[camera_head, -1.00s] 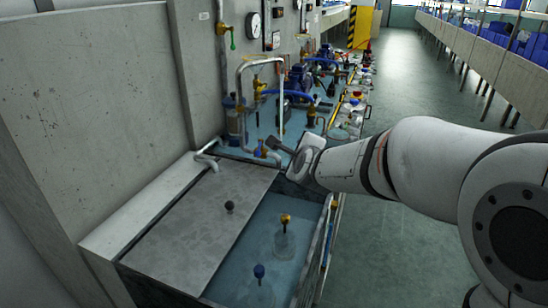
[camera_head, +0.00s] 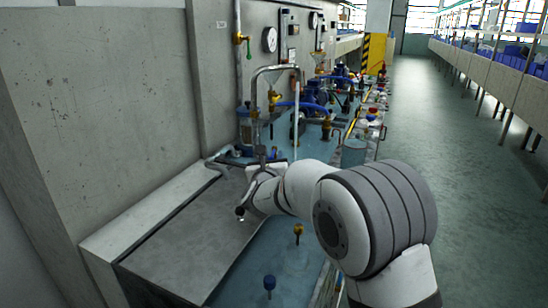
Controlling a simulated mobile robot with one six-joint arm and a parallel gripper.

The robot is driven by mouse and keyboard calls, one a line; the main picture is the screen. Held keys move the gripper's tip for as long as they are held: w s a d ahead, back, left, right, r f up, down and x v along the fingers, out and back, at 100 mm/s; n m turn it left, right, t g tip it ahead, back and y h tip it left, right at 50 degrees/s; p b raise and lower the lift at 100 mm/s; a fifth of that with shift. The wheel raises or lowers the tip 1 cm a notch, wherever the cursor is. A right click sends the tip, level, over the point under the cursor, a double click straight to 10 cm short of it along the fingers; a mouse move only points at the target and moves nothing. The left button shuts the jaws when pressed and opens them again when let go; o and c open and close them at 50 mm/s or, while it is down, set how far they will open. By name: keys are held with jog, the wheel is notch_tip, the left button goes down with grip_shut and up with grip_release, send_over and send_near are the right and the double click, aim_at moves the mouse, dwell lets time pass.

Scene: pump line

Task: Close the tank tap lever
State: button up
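The task's tap lever is hard to single out. A brass tap with a green handle (camera_head: 241,38) sits on the wall pipe at the upper middle. A blue-topped fitting (camera_head: 269,282) and a yellow-topped fitting (camera_head: 298,230) stand in the open blue part of the tank at the front. My gripper (camera_head: 268,163) is small and partly hidden by my wrist, over the far end of the tank's grey cover (camera_head: 185,240). Whether its fingers are open, or touch anything, cannot be seen.
A bent grey pipe (camera_head: 218,158) lies at the tank's far left corner. A tall pipe loop (camera_head: 275,70), pumps and blue hoses (camera_head: 305,105) crowd the bench behind my gripper. The green floor aisle (camera_head: 450,190) on the right is clear.

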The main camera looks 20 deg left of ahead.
jog(key=shift+x, duration=0.8)
jog(key=shift+c, duration=0.5)
grip_shut()
